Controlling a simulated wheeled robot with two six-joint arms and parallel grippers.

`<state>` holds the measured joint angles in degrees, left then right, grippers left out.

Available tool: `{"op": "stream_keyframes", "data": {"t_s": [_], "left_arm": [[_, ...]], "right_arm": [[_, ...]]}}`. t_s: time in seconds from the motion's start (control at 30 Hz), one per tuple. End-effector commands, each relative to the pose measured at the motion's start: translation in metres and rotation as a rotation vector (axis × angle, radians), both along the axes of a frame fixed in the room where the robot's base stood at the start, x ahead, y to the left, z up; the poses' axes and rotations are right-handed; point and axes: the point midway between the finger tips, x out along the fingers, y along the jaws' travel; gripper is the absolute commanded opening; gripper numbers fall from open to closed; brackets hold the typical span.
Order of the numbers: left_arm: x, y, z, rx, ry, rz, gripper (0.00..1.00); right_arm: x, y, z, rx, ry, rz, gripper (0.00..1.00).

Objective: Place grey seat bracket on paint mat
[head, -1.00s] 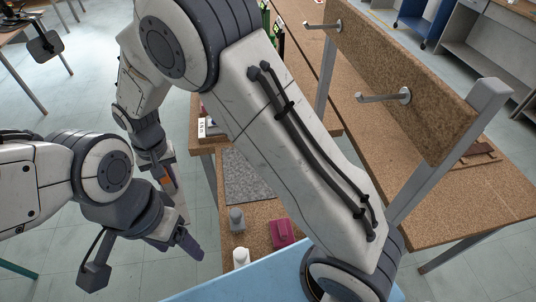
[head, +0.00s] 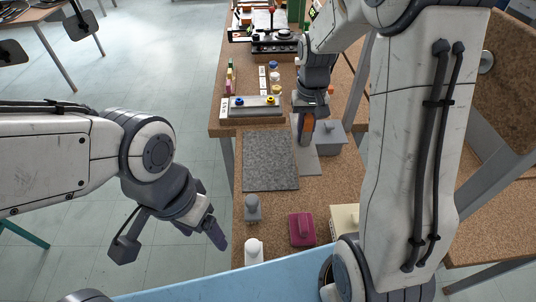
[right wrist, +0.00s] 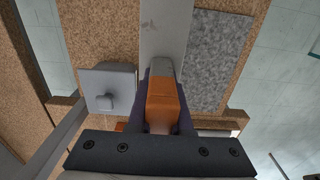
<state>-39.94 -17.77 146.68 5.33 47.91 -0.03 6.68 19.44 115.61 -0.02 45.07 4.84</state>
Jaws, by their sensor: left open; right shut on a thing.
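The paint mat (head: 270,162) is a speckled dark grey rectangle on the cork-topped table; it also shows in the right wrist view (right wrist: 217,58). My right gripper (head: 306,138) is just right of the mat's far part, pointing down. It is shut on the grey seat bracket (head: 306,162), a light grey piece with a flat plate beside the mat's right edge. The plate shows in the right wrist view (right wrist: 163,30), with an orange block (right wrist: 161,100) between the fingers. I cannot tell whether the plate touches the table. My left gripper (head: 180,238) is open and empty, left of the table.
A grey knobbed block (head: 330,138) stands close right of the bracket. A grey knobbed piece (head: 253,209), a white piece (head: 254,250), a magenta block (head: 301,229) and a cream block (head: 345,217) stand nearer. A rack (head: 250,107) lies behind the mat. The mat is bare.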

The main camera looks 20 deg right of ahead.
Motion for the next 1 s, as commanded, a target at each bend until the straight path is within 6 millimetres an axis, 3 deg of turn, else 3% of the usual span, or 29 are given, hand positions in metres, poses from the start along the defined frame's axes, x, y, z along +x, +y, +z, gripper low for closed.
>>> {"op": "stream_keyframes", "data": {"t_s": [0.2, 0.43, 0.63, 0.83, 1.0], "left_arm": [[0.000, 0.000, 0.012, 0.000, 0.000, 0.000, 0.75], [0.000, 0.000, 0.019, 0.000, 0.000, 0.000, 0.75], [0.000, 0.000, 0.021, 0.000, 0.000, 0.000, 0.75], [0.000, 0.000, 0.028, 0.000, 0.000, 0.000, 0.75], [0.000, 0.000, 0.029, 0.000, 0.000, 0.000, 0.75]], "right_arm": [[0.027, 0.043, -0.027, 0.000, 0.002, 0.008, 0.00], [0.050, 0.077, -0.051, 0.000, -0.001, 0.005, 0.00], [0.055, 0.085, -0.062, 0.000, -0.001, 0.001, 0.00], [0.055, 0.085, -0.089, 0.000, 0.002, 0.001, 0.00], [0.055, 0.085, -0.098, 0.001, -0.002, 0.001, 0.00]]}}
